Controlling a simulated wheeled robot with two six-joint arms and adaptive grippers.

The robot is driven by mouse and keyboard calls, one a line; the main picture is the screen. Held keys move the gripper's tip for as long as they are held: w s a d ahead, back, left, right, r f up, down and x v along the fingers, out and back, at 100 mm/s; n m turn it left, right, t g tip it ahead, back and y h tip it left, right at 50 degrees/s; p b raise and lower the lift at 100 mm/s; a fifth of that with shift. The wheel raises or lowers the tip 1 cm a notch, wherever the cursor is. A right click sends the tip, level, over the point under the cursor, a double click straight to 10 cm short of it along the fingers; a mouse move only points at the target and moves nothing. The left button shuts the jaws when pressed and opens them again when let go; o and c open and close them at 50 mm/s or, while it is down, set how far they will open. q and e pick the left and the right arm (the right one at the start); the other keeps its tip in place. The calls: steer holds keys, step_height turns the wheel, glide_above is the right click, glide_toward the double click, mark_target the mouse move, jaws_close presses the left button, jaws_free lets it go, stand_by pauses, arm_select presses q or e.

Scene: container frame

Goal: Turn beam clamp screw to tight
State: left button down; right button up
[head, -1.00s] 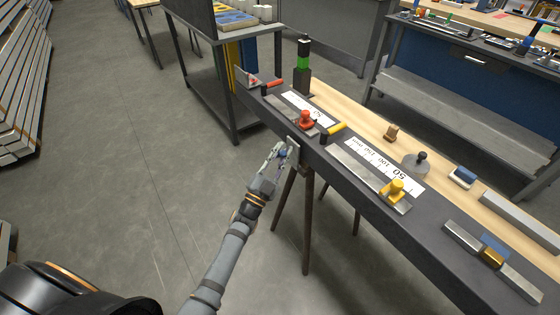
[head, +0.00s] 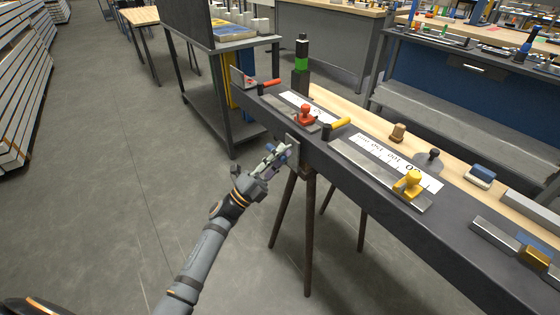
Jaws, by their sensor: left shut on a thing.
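A dark beam (head: 385,219) crosses the view from upper left to lower right. A grey beam clamp plate (head: 292,149) sits against its front side. My left gripper (head: 274,156) is at this plate, its fingers shut on the clamp screw. The screw is mostly hidden by the fingers, so its turn angle cannot be told. My right gripper is out of view.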

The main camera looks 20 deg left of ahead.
arm_select(q)
steer(key=shift+f+m+g, duration=0.15)
steer(key=shift+m+g, duration=0.25)
steer(key=shift+m, duration=0.2)
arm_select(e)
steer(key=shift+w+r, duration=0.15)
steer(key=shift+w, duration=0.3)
arm_select(q)
steer(key=c, duration=1.2)
jaws_free()
steer(key=shift+h, duration=0.3)
steer(key=v, duration=0.7)
steer(key=shift+s+a+f, duration=0.15)
steer(key=shift+s, duration=0.05)
